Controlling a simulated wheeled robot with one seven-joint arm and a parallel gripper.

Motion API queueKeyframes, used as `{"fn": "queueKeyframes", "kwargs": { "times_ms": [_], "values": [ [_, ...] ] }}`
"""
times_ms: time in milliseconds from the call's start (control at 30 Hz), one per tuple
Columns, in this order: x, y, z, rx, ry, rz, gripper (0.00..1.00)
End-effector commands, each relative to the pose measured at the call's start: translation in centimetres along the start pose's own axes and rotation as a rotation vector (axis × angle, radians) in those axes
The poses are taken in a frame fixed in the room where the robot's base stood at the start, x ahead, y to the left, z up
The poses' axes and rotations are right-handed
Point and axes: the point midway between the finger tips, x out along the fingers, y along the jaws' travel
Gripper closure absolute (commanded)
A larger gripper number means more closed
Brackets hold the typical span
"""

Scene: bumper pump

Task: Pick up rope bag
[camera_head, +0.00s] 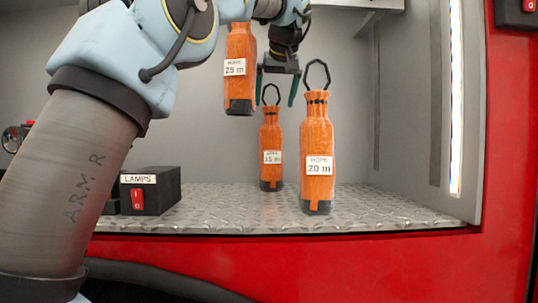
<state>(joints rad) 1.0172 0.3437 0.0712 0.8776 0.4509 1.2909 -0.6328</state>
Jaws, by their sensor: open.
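Three orange rope bags with white labels and dark bottoms show in the head view. The bag marked 20 m (318,138) stands upright on the shelf, front right, with a dark loop on top. The bag marked 15 m (270,140) stands farther back to its left, also with a loop. The bag marked 25 m (240,88) is higher up at left, clear of the shelf; its top is hidden by my arm. My gripper (276,97) points down, fingers apart, over the 15 m bag. That bag's loop appears between the fingertips; I cannot tell the depth.
The shelf (390,205) is metal tread plate with bare room at right. A black LAMPS box (150,191) with a red switch stands at left. A grey side wall and red frame (500,220) bound the compartment at right. My arm covers the left side.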

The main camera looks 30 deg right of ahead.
Motion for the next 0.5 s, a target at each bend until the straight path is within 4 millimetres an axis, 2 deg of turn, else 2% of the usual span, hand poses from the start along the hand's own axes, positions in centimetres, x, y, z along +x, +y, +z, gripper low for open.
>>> {"fn": "queueKeyframes", "kwargs": {
  "times_ms": [100,367,500],
  "values": [
    [1.9,0.0,0.0,0.0,-0.002,-0.001,0.0],
    [3.9,0.0,-0.1,0.0,-0.002,-0.001,0.0],
    [5.8,0.0,-0.2,0.001,-0.003,-0.002,0.0]
  ]
}}
